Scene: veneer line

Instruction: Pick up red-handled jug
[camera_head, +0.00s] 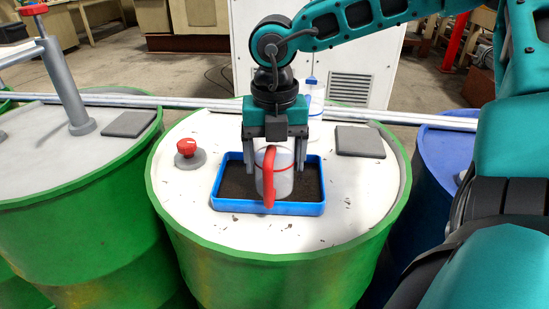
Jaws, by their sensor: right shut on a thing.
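The red-handled jug (284,184) is a pale, translucent jug with a red handle facing me and a red band. It is in or just above a blue-rimmed tray (228,206) with a dark floor, on the lid of the middle green barrel. My right gripper (275,168) points straight down over the jug, with one finger on each side of it, shut on it. I cannot tell whether the jug's base touches the tray. My left gripper is not in view.
A red knob (186,147) stands left of the tray. A dark square pad (360,141) lies to its right, and a white bottle (315,100) stands behind. A metal rail (400,115) runs behind the barrels. Small dark crumbs dot the lid.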

